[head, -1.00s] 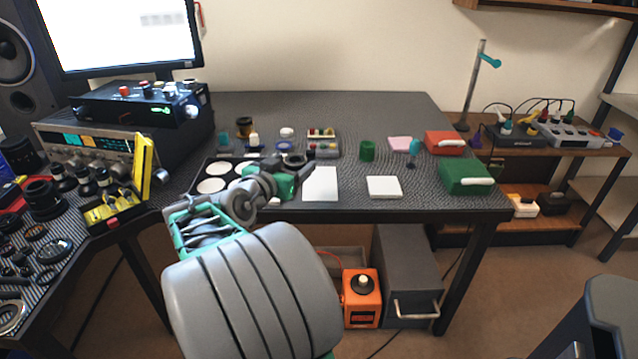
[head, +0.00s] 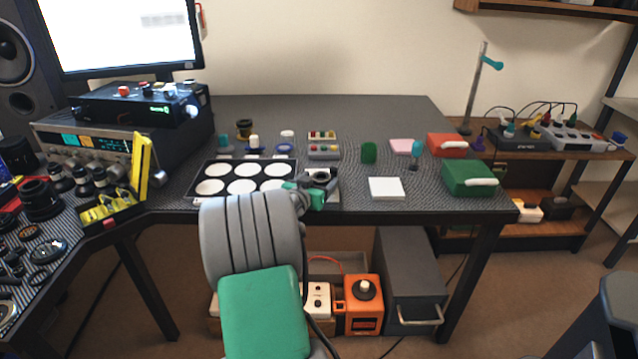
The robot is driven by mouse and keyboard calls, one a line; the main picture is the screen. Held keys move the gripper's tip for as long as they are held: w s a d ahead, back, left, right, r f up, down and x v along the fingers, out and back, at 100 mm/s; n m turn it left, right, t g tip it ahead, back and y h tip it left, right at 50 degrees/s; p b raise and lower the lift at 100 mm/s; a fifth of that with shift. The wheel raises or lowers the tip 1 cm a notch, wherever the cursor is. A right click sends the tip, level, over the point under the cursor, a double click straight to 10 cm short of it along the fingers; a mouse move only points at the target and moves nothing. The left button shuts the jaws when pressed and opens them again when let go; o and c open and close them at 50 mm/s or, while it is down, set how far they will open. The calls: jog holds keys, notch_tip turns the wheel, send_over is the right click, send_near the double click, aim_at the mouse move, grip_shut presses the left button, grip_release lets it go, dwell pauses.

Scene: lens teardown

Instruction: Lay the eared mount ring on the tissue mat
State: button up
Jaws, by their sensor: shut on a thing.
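My gripper (head: 316,185) is shut on a dark ring (head: 321,175), which I take to be the eared mount ring. Its ears are too small to make out.
A black tray mat (head: 205,200) with several white circles lies left of my gripper. A white square pad (head: 386,188) lies to the right, and a green box (head: 468,178) beyond it. A small parts holder (head: 324,150) and a green cylinder (head: 369,152) stand behind.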

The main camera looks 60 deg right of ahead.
jog(key=shift+f+b, duration=0.35)
jog(key=shift+b, duration=0.1)
jog(key=shift+f, duration=0.1)
